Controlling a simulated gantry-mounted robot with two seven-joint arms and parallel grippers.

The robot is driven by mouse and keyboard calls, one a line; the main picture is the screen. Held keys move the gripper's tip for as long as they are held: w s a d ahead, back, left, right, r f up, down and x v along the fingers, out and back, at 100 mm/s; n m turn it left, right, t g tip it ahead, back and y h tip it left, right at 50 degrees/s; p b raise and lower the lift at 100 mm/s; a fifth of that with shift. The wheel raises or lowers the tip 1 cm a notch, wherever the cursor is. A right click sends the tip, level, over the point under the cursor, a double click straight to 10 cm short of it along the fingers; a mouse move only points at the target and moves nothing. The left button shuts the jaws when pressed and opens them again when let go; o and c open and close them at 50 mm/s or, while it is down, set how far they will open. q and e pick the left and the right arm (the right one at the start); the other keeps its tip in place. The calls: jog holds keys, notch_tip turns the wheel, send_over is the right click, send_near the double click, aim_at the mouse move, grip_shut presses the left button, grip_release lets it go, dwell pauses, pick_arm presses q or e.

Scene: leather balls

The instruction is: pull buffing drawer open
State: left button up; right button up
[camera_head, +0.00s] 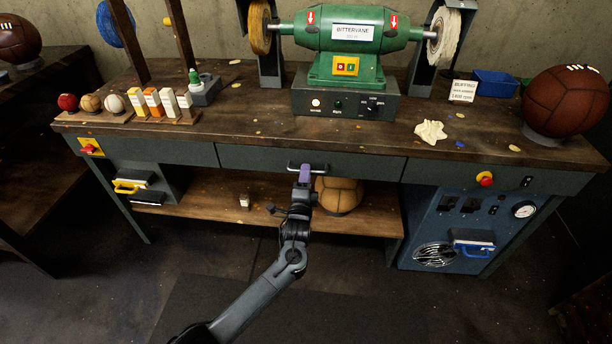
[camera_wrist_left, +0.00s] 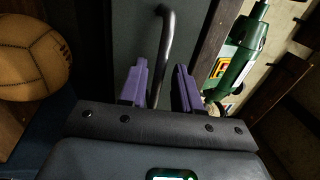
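The buffing drawer is the grey middle drawer front (camera_head: 360,166) under the bench top, and it looks flush with the panels beside it. Its dark bar handle (camera_head: 318,167) sits at the drawer's middle. My left gripper (camera_head: 305,174) is at the handle, its purple fingertips covering part of it. In the left wrist view the two purple fingers (camera_wrist_left: 160,88) stand apart, with the curved handle bar (camera_wrist_left: 167,40) running down between them. A gap shows beside the bar, so the fingers are not closed on it. My right gripper is not in view.
The wooden bench top (camera_head: 240,130) carries a green buffing machine (camera_head: 350,30), small balls, bottles and a large brown ball (camera_head: 565,100). A tan ball (camera_head: 338,195) lies on the lower shelf (camera_head: 220,210) just behind my left gripper. A blue panel (camera_head: 460,225) stands at the right.

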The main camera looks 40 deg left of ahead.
pick_arm(q)
jog(key=shift+b+x, duration=0.3)
jog(key=shift+x, duration=0.7)
grip_shut()
